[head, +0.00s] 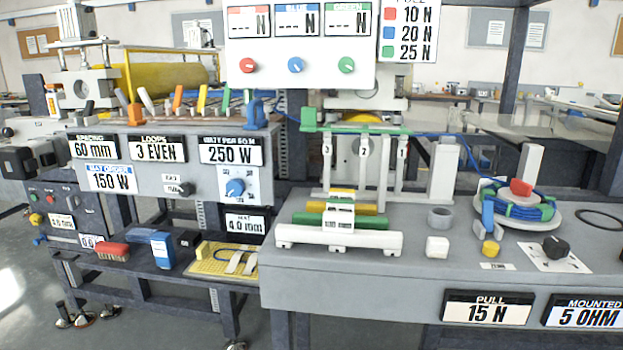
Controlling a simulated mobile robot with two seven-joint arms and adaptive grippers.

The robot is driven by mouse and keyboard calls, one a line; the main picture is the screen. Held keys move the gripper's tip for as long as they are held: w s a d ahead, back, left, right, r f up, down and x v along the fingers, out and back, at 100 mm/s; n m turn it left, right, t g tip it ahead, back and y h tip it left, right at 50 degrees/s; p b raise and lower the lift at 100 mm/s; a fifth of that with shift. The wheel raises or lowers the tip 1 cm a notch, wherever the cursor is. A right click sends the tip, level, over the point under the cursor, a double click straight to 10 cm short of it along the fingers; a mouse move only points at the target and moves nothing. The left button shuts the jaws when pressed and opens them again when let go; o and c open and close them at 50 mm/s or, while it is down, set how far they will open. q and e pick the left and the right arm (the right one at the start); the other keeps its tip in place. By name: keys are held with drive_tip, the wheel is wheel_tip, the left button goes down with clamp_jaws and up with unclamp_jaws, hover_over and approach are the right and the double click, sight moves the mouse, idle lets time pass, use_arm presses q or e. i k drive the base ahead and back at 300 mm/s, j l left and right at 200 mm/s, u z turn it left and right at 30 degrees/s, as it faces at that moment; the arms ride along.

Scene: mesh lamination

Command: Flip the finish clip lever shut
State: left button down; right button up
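I cannot tell for certain which part is the finish clip. A row of small clips with upright coloured levers stands along the top of the left bench. It includes an orange lever (178,97), a yellow lever (202,98) and a larger blue clip (254,112) at the right end. On the right table, a red block (521,187) sits on a blue and green cable coil (515,204), with a blue upright piece (488,217) beside it. Whether any lever is shut is too small to tell. Neither gripper can be made out.
The right table (380,277) holds a white rail fixture (338,238), a white cube (437,247), a yellow cylinder (491,249) and a black knob (556,247). A display panel (299,45) stands above. The table's front strip is clear.

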sight(142, 92)
drive_tip(key=k+j+u, duration=0.15)
drive_tip(key=j, duration=1)
drive_tip(key=j+u, duration=0.15)
drive_tip(key=j, duration=1.05)
